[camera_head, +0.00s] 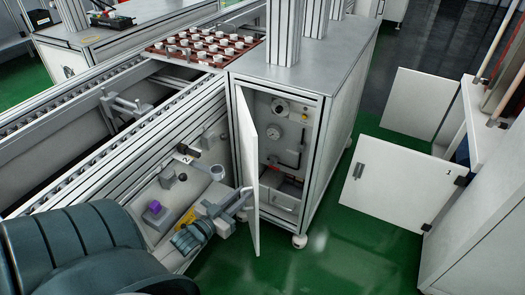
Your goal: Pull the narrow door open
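The narrow door (246,150) is a tall white panel on the front of the grey-topped cabinet (310,70). It stands swung out from the cabinet front, hinged at its left side, and the inside with a round gauge, pipes and fittings shows to its right. My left gripper (243,198) is at the lower left of the door, on its outer face, with its fingertips close to or touching the door. The fingertips are small and partly merge with the door, so their opening and any handle between them cannot be made out. My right gripper is not in view.
A conveyor frame (110,150) runs along the left up to the cabinet. A red-brown tray (158,51) of white cups lies at its far end. At the right, another white cabinet has an open door (385,185). Green floor (320,255) lies clear between.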

